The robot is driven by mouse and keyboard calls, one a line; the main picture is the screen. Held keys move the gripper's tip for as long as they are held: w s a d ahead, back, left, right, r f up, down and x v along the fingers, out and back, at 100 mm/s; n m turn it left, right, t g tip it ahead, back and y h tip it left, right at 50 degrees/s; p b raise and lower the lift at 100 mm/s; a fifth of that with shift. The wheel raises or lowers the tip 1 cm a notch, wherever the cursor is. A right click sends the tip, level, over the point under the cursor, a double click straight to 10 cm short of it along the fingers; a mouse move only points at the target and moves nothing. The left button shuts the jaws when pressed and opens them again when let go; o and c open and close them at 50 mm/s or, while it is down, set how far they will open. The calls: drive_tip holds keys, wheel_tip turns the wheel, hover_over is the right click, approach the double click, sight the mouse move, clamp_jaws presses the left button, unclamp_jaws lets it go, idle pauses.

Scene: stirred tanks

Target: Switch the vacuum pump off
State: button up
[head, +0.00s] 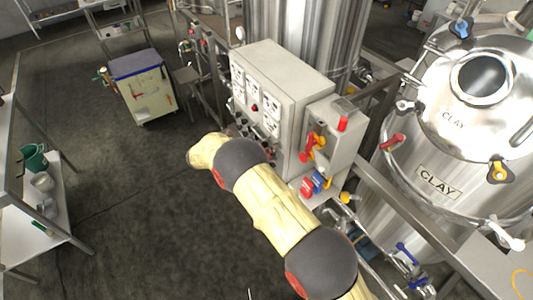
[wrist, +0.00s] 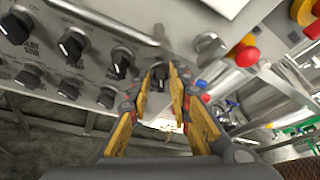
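The grey control cabinet (head: 294,105) stands in the middle of the head view, with white gauges and dark knobs on its left face. The wrist view shows its panel (wrist: 88,20) close up, tilted, with several black rotary knobs. One black knob (wrist: 161,73) lies between my fingertips. My gripper (wrist: 163,72) has its two yellow-and-black fingers apart; whether they touch the knob I cannot tell. I cannot read which knob belongs to the vacuum pump.
A smaller grey box (head: 331,138) with red and yellow parts adjoins the cabinet on the right. A steel tank marked CLAY (head: 465,112) stands further right. A wheeled cart (head: 143,90) stands at the back left, and a shelf (head: 52,215) at the left edge. The floor between is clear.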

drive_tip(key=shift+o, duration=0.4)
drive_tip(key=v, duration=1.2)
